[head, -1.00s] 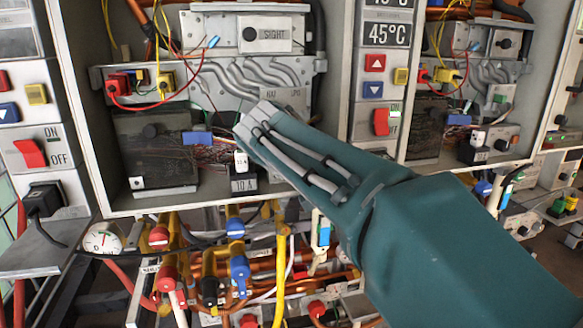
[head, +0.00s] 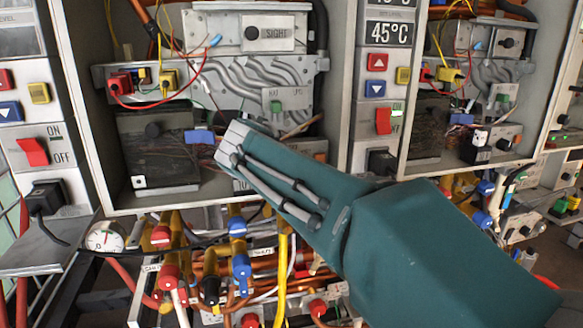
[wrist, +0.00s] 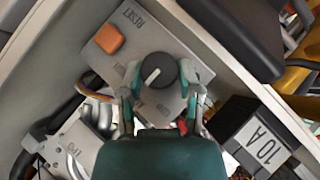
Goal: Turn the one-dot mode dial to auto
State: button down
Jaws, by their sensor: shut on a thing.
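In the wrist view a round black dial (wrist: 159,72) with a white pointer line sits on a grey panel (wrist: 112,68). The pointer slants toward the upper right of that view. My gripper (wrist: 160,88) has one finger on each side of the dial and is shut on it. Small lettering around the dial is partly covered by the fingers, and I cannot read a dot mark or the word auto. In the head view my arm (head: 285,185) reaches into the left heater cabinet, and it hides the dial and fingertips.
A 10 A block (wrist: 247,135) stands close at the right in the wrist view. Loose wires and a blue connector (head: 199,137) lie left of my arm. The cabinet rim (head: 337,100) is at its right.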

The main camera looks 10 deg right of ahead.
jog(key=shift+c, duration=1.5)
grip_release()
jog(key=shift+f, duration=0.35)
jog(key=shift+a+r, duration=0.1)
jog(key=shift+r, duration=0.15)
jog(key=shift+s+a+r, duration=0.2)
jog(key=v, duration=1.1)
jog(key=shift+a, duration=0.2)
jog(key=shift+f, duration=0.15)
